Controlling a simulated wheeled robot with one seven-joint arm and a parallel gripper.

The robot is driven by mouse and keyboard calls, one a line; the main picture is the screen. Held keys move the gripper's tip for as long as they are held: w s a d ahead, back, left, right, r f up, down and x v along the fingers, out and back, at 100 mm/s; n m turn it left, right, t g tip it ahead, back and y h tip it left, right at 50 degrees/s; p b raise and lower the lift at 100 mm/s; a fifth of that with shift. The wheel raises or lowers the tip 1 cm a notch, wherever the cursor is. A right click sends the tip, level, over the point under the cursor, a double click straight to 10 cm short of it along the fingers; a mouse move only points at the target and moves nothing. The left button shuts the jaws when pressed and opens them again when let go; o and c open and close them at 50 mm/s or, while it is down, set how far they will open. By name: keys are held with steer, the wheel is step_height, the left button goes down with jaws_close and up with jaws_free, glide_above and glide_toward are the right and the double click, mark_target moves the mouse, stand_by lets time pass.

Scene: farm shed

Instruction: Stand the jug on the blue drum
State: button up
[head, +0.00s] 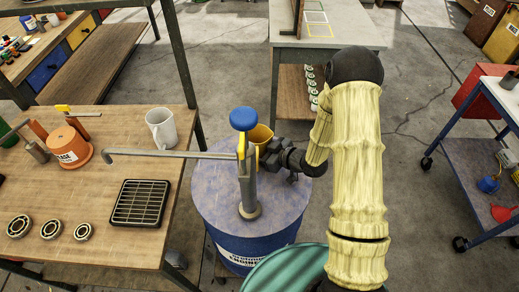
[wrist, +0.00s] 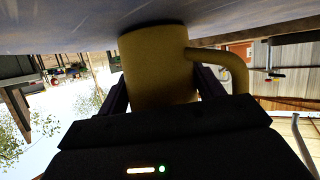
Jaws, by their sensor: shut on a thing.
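The blue drum (head: 213,190) stands right of the wooden table in the head view, with a scuffed blue top. The yellow jug (head: 262,133) is over the far part of the drum top, partly hidden behind a pump. My gripper (head: 268,153) reaches in from the right and is shut on the jug. In the wrist view the jug (wrist: 158,60) sits between my gripper's fingers (wrist: 160,95), its handle to the right. Its base is at or very close to the drum top (wrist: 80,30); I cannot tell whether they touch.
A grey hand pump (head: 249,190) with a blue knob stands on the drum, its long spout reaching left over the wooden table (head: 100,190). The table holds a white mug (head: 161,128), a black grille (head: 140,203) and bearings. A green ribbed drum (head: 285,270) is in front.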

steer(key=shift+f, duration=0.25)
steer(key=o, duration=1.2)
steer(key=shift+c, duration=0.2)
steer(key=shift+r, duration=0.1)
steer(key=shift+r, duration=0.25)
steer(key=b+v, duration=0.1)
steer(key=v, duration=1.1)
steer(key=shift+w+d, duration=0.1)
steer(key=shift+w, duration=0.05)
